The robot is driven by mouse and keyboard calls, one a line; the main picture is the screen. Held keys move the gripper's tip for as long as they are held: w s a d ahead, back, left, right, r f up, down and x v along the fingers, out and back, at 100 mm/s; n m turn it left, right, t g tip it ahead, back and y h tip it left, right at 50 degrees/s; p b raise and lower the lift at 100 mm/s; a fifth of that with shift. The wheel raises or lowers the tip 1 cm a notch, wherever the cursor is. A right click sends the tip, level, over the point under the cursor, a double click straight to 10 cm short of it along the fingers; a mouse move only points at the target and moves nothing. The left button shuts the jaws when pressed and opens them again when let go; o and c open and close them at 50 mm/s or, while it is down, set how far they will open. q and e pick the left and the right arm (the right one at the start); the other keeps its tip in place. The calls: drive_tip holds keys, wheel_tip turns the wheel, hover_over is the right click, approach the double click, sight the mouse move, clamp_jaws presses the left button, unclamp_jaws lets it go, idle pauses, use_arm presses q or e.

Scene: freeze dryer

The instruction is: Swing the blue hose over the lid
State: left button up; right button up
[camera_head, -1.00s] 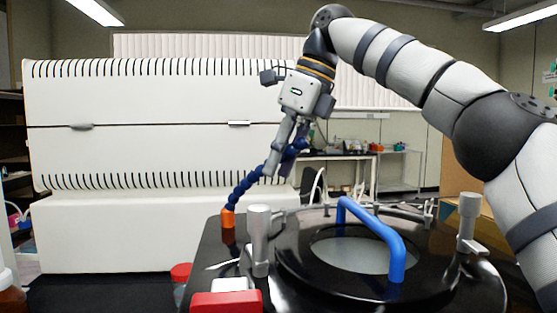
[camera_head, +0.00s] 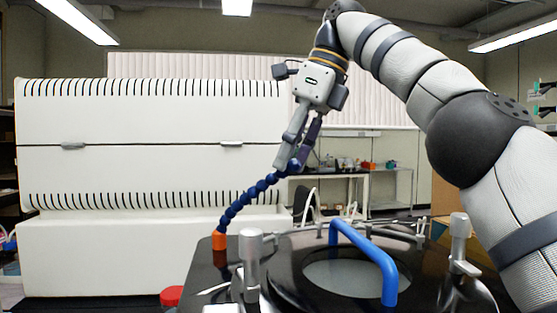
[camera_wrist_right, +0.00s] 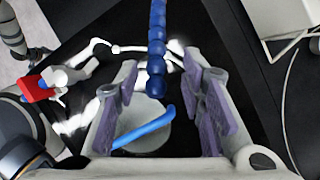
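The blue segmented hose (camera_head: 252,194) rises from an orange base (camera_head: 219,241) at the left of the black machine top and leans right toward the lid. The round black lid (camera_head: 284,277) has a pale window and a blue handle (camera_head: 368,252). My right gripper (camera_head: 293,167) is above and left of the lid, with its fingertips by the hose's upper end. In the wrist view, the hose (camera_wrist_right: 157,40) reaches between the purple finger pads, with clear gaps on both sides. The gripper is open there.
Metal clamp posts (camera_head: 250,258) and (camera_head: 459,240) stand at either side of the lid. A large white cabinet (camera_head: 140,175) fills the left background. A bench with small items stands behind. The air above the lid is clear.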

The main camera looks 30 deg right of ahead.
drive_tip(key=s+d, duration=0.7)
drive_tip(key=d, duration=0.1)
